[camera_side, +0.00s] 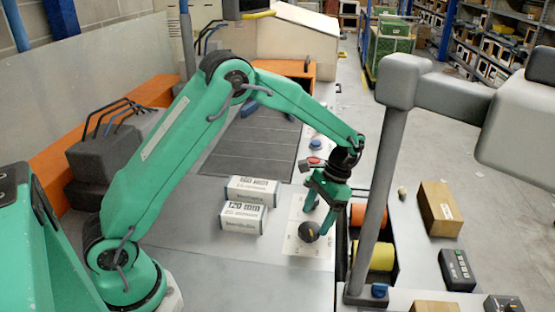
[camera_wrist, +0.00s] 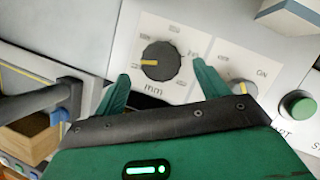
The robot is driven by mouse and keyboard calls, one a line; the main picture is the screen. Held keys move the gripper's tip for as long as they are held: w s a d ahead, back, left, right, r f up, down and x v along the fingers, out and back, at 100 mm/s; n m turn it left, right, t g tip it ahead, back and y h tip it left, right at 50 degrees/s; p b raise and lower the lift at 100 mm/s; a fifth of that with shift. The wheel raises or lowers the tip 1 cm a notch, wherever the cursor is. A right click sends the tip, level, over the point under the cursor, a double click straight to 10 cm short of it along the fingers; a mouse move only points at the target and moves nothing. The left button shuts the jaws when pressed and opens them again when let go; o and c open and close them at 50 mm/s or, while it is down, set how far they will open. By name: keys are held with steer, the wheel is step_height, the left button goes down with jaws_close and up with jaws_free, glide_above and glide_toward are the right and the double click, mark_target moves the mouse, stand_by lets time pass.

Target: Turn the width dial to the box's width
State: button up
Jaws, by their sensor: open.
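The width dial, a round black knob (camera_wrist: 160,61), sits on a pale panel (camera_wrist: 205,45) with printed marks and "mm". Its yellow pointer aims left in the wrist view. The dial also shows in the side view (camera_side: 309,232), below my gripper. My gripper (camera_side: 318,213) points down at the panel. Its green fingers stand open, one to each side of the dial in the wrist view (camera_wrist: 161,72); contact cannot be told. A white box (camera_side: 243,218) marked "120 mm" lies left of the panel. A second white box (camera_side: 253,190) lies behind it, its number hard to read.
A smaller knob (camera_wrist: 243,86) marked "ON" and a green button (camera_wrist: 297,105) lie right of the dial. Orange (camera_side: 357,215) and yellow rollers (camera_side: 375,255) sit in a slot beside a grey post (camera_side: 385,190). A cardboard box (camera_side: 440,208) stands farther right.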

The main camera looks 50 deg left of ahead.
mark_target(309, 228)
steer(key=shift+v, duration=2.15)
steer(key=n, duration=0.2)
steer(key=s+n+t, duration=0.1)
steer(key=n, duration=0.2)
steer(key=shift+r, duration=0.1)
steer(key=n, duration=0.2)
steer(key=n+t, duration=0.1)
steer(key=n, duration=0.1)
steer(key=shift+s+a, duration=0.1)
steer(key=shift+s, duration=0.25)
steer(key=n, duration=0.2)
steer(key=n+t, duration=0.1)
steer(key=n, duration=0.1)
steer(key=shift+s+r, duration=0.15)
steer(key=shift+s, duration=0.25)
steer(key=n, duration=0.2)
steer(key=s+n+t, duration=0.1)
steer(key=n, duration=0.2)
steer(key=shift+a+r, duration=0.1)
steer(key=shift+a, duration=0.05)
steer(key=shift+f, duration=3.95)
steer(key=shift+c, duration=0.3)
